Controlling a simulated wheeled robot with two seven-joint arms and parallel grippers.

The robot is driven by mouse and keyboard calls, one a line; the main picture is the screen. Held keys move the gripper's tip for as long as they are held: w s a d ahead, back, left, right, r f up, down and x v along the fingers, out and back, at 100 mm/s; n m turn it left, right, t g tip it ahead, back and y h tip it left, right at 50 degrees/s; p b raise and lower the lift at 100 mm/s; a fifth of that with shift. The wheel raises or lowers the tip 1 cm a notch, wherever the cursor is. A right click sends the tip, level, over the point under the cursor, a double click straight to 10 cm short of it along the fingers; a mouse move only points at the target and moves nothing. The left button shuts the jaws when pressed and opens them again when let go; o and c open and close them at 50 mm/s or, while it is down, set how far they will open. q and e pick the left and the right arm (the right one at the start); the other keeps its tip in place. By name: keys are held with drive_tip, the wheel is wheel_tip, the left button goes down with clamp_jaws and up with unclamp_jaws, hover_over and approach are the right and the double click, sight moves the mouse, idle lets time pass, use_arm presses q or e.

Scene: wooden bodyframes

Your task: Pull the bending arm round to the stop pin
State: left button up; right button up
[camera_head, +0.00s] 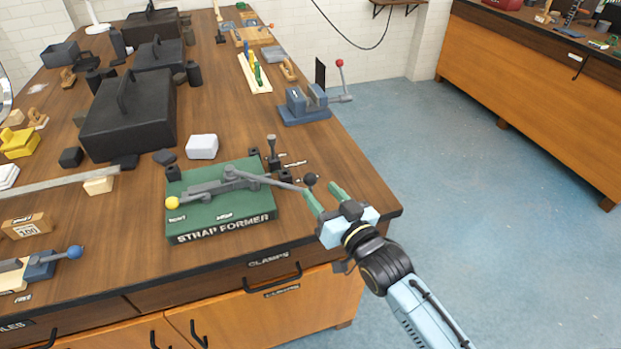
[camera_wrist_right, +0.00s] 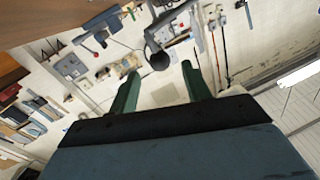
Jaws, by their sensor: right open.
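The green strap former (camera_head: 222,221) sits on the wooden bench near its front right corner. Its grey bending arm (camera_head: 268,181) reaches right and ends in a black ball knob (camera_head: 311,179) beyond the base. A second grey lever with a yellow knob (camera_head: 172,203) points left. A dark upright peg (camera_head: 272,153) stands at the back right of the base; I cannot tell whether it is the stop pin. My right gripper (camera_head: 318,188) is open, its green fingers close to the black knob. In the right wrist view the knob (camera_wrist_right: 158,60) appears between the open fingertips (camera_wrist_right: 160,70). My left gripper is out of view.
A blue-grey vise (camera_head: 304,104) with a red-knobbed handle stands behind on the bench. A white block (camera_head: 202,146) and black toolboxes (camera_head: 129,115) lie behind and left. A blue-knobbed tool (camera_head: 40,264) lies front left. Open floor (camera_head: 470,200) is to the right.

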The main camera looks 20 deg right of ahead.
sight(314, 184)
drive_tip(key=x, duration=0.5)
drive_tip(key=shift+w+a, duration=0.1)
drive_tip(key=shift+w, duration=0.25)
drive_tip(key=shift+c, duration=0.2)
clamp_jaws()
